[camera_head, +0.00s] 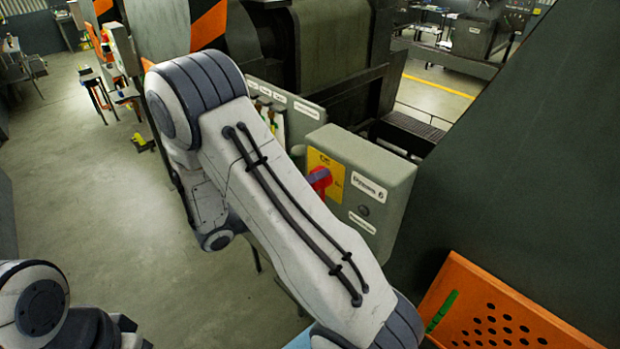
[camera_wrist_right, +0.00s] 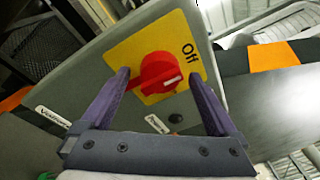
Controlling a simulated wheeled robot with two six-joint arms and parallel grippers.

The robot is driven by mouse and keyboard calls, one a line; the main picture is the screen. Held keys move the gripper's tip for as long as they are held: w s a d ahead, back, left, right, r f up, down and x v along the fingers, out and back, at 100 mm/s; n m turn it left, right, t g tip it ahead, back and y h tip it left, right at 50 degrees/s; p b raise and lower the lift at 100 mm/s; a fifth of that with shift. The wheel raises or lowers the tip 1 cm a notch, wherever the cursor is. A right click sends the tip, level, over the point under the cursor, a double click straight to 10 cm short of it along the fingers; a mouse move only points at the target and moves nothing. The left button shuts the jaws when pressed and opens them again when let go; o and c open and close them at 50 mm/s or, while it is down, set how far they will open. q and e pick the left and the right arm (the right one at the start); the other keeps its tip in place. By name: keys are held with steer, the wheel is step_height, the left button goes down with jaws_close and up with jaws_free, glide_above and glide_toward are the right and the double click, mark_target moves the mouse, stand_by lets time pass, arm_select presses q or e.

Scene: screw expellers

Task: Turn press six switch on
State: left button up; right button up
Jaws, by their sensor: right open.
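The press switch is a red rotary knob (camera_wrist_right: 160,73) on a yellow plate (camera_wrist_right: 125,52) marked "Off". A white mark on the knob faces right in the wrist view, near the "Off" side. My right gripper (camera_wrist_right: 161,82) is open, with its two purple fingers on either side of the knob. I cannot tell whether they touch it. In the head view the knob (camera_head: 322,187) is partly hidden by my right arm and gripper. The grey switch box (camera_head: 385,168) carries a white label ending in 6 (camera_head: 369,186). My left arm shows at the lower left; its gripper is not clearly visible.
Another grey box with white labels (camera_head: 306,108) stands just behind the switch box. An orange perforated panel (camera_head: 490,310) and a large dark machine wall (camera_head: 520,170) are at the right. Open floor (camera_head: 110,230) lies at the left.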

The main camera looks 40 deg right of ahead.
steer(key=c, duration=1.3)
steer(key=shift+c, duration=0.2)
